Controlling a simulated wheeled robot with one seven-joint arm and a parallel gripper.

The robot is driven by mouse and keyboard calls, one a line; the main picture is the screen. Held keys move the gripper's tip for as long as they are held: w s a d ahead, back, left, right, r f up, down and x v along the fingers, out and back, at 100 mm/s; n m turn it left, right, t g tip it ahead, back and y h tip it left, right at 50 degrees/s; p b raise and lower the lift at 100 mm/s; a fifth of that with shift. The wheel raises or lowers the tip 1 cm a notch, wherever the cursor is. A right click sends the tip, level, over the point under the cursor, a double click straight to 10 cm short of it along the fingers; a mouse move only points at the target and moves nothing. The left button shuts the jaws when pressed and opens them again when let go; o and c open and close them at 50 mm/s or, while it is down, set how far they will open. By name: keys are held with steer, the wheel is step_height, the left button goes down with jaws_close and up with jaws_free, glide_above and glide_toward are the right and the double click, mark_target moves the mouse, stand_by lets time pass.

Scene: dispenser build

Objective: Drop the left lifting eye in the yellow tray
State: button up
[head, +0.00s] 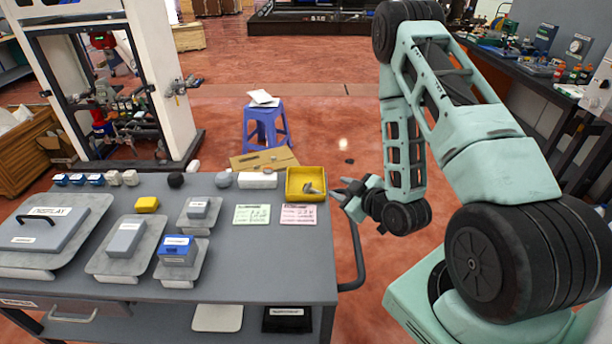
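The yellow tray (291,191) stands at the back right corner of the grey workbench. A small grey metal piece (311,188) shows inside it, toward its right side; it may be a lifting eye, but it is too small to tell. My gripper (339,191) is just right of the tray, past the bench's right edge, with its fingers pointing left toward the tray. The fingers look spread apart, with nothing visible between them. I cannot clearly identify a left lifting eye elsewhere on the bench.
A white block (257,181), a grey rounded part (223,180) and a black ball (176,180) line the bench's back edge. Green (252,215) and pink (299,214) cards lie in front. Grey plates with blocks fill the left. The bench's front right is clear.

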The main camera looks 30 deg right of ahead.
steer(key=shift+p+v, duration=1.25)
steer(key=shift+v, duration=0.15)
steer(key=w+a+n+g+y+b, duration=0.1)
steer(key=w+a+g+y+b, duration=0.25)
steer(key=a, duration=0.55)
steer(key=s+a+r+g+b, duration=0.15)
steer(key=a+r+g, duration=0.35)
steer(key=a, duration=0.7)
steer(key=s+a+r+g+h+b, duration=0.1)
steer(key=s+a+r, duration=0.3)
steer(key=s, duration=0.6)
steer(key=s+a+r+n+g+h+b, duration=0.1)
steer(key=s+a+r+g, duration=0.3)
steer(key=s, duration=0.7)
steer(key=shift+r+h+b, duration=0.2)
steer(key=shift+h+b, duration=0.2)
steer(key=shift+h, duration=0.05)
